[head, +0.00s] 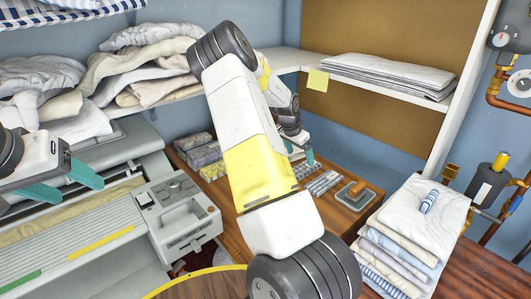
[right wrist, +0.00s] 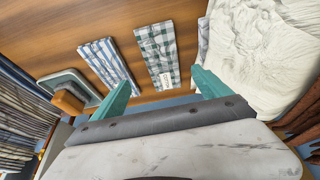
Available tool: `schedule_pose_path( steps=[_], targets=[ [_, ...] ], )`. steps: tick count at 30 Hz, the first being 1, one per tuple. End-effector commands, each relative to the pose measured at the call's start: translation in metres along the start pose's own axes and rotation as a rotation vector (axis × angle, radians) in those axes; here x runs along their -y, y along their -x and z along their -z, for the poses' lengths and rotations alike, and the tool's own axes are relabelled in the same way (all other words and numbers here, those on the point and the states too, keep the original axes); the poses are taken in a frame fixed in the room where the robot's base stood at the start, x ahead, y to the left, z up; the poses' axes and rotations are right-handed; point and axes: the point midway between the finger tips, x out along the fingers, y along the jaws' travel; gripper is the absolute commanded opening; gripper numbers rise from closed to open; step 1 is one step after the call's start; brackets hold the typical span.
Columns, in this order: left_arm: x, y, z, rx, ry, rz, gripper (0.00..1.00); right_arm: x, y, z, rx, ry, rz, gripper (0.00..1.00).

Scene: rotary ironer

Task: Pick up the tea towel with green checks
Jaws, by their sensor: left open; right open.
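The green-checked tea towel (right wrist: 155,50) lies flat and folded on the wooden surface in the right wrist view, with a small pale label on it. In the head view it appears as a small folded towel (head: 306,170) just below my right gripper (head: 300,153). My right gripper is open in the right wrist view (right wrist: 163,80), its teal fingers apart on either side of the towel's near end, with nothing between them. Whether they touch it I cannot tell. My left gripper (head: 80,192) is open and empty over the ironer (head: 100,235) at the left.
A blue-striped towel (right wrist: 108,62) lies beside the checked one, then a tray with a brown block (right wrist: 68,100). A crumpled white cloth (right wrist: 262,50) is on the other side. A stack of folded linen (head: 415,225) stands at the right. A shelf (head: 290,57) runs above.

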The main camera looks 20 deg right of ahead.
Motion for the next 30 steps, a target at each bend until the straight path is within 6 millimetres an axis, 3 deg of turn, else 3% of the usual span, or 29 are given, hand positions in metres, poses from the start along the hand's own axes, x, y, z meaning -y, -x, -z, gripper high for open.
schedule_pose_path(
  steps=[11,18,28,30],
  targets=[
    [0.0,0.0,0.0,0.0,0.0,0.0,0.59,-0.001,-0.038,0.003,-0.012,-0.002,-0.008,0.87],
    [0.0,0.0,0.0,0.0,0.0,0.0,0.59,-0.001,-0.073,0.002,-0.011,-0.003,-0.008,0.87],
    [0.0,0.0,0.0,0.0,0.0,0.0,0.59,0.0,-0.081,0.002,-0.011,-0.001,-0.006,0.87],
    [0.0,0.0,0.0,0.0,0.0,0.0,0.59,0.0,-0.081,0.002,-0.01,-0.002,-0.006,0.74]
  ],
)
